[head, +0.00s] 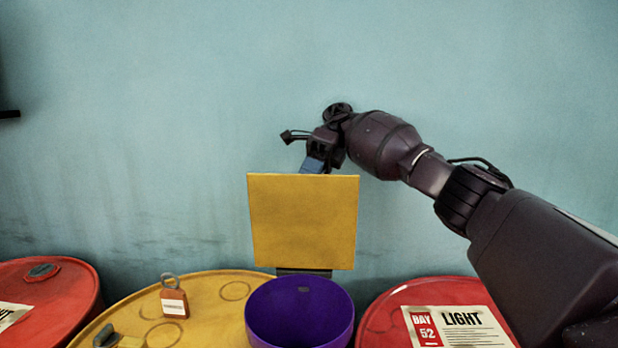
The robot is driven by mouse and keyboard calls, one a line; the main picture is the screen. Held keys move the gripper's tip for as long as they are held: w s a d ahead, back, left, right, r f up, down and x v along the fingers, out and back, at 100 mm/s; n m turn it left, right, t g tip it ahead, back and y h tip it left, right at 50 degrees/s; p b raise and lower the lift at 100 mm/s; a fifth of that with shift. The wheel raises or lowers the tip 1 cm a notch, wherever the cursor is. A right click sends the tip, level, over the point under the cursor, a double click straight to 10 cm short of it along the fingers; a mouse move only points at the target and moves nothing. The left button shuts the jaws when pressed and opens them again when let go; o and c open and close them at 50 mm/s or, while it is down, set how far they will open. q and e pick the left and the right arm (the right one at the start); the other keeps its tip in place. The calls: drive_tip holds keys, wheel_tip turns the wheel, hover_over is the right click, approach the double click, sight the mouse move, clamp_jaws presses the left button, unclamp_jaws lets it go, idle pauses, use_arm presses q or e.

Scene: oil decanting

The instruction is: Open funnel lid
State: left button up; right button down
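The yellow square lid (303,222) stands upright at the back of the purple funnel (258,315), so the funnel's round mouth is uncovered. A dark hinge piece (303,271) shows at the lid's lower edge. My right gripper (313,166) comes in from the right and is at the lid's top edge. Its fingertips are partly hidden behind the lid, so I cannot tell whether they are open or shut, or whether they touch it. My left gripper is out of view.
The funnel is at the yellow drum (210,290), which also bears a red padlock (174,300). A red drum (60,275) stands at left, another (385,305) with a "LIGHT" label at right. A plain blue wall rises behind.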

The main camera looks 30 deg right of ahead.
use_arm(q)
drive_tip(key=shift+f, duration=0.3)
use_arm(e)
wheel_tip(320, 180, down, 2)
drive_tip(key=shift+f, duration=0.1)
drive_tip(key=c, duration=1.4)
unclamp_jaws()
drive_tip(key=shift+w, duration=0.1)
drive_tip(key=shift+o, duration=1.3)
drive_tip(key=shift+w, duration=0.15)
drive_tip(key=shift+o, duration=0.2)
drive_tip(key=shift+w+d, duration=0.1)
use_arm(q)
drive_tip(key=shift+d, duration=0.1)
use_arm(e)
drive_tip(key=shift+r, duration=0.45)
